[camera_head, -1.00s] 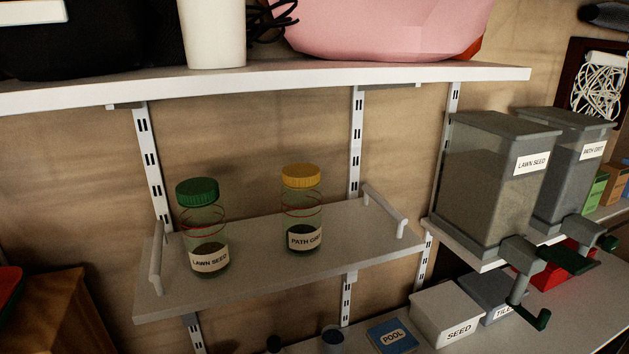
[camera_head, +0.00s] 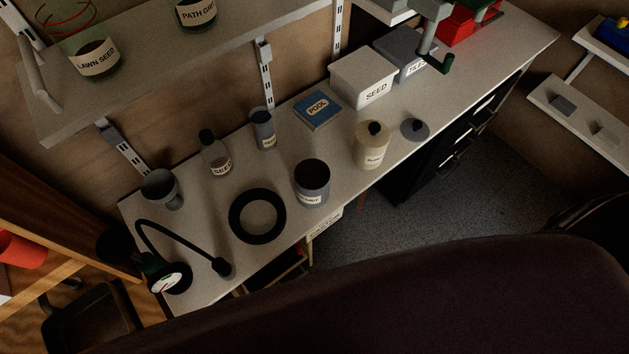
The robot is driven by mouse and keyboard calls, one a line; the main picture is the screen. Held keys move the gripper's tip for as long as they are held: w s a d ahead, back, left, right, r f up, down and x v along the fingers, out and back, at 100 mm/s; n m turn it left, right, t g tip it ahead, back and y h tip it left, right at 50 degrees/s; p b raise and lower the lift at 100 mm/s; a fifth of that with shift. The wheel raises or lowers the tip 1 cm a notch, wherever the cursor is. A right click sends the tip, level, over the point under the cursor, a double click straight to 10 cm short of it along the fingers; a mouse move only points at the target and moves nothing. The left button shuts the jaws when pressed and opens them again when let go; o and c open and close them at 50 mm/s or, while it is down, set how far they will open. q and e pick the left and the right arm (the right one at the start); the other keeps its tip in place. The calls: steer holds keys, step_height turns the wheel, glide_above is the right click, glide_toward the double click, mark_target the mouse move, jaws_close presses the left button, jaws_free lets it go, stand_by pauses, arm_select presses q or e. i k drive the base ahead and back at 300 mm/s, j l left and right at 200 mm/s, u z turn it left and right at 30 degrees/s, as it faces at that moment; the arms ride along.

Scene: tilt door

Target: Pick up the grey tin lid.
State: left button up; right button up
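A grey round lid with a dark knob (camera_head: 414,129) lies flat on the pale worktop (camera_head: 330,226), close to its front edge. It is just right of a cream tin (camera_head: 371,150) that has a dark knob on top. An open grey tin with a label (camera_head: 312,186) stands further left, its inside dark. Neither of my grippers is in view.
A black ring (camera_head: 257,216), a lamp-like black gooseneck (camera_head: 180,240), a bottle (camera_head: 215,158), a grey cup (camera_head: 262,130) and a blue POOL box (camera_head: 318,108) share the worktop. A white SEED bin (camera_head: 364,82) stands behind. A shelf with jars (camera_head: 95,52) hangs above left.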

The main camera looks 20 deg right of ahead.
mark_target(414, 130)
steer(key=k+z, duration=0.1)
steer(key=z, duration=1.25)
steer(key=i+l+u, duration=0.25)
steer(key=i+l, duration=0.3)
steer(key=i+l+u, duration=0.2)
steer(key=i+l, duration=0.25)
steer(key=l, duration=0.25)
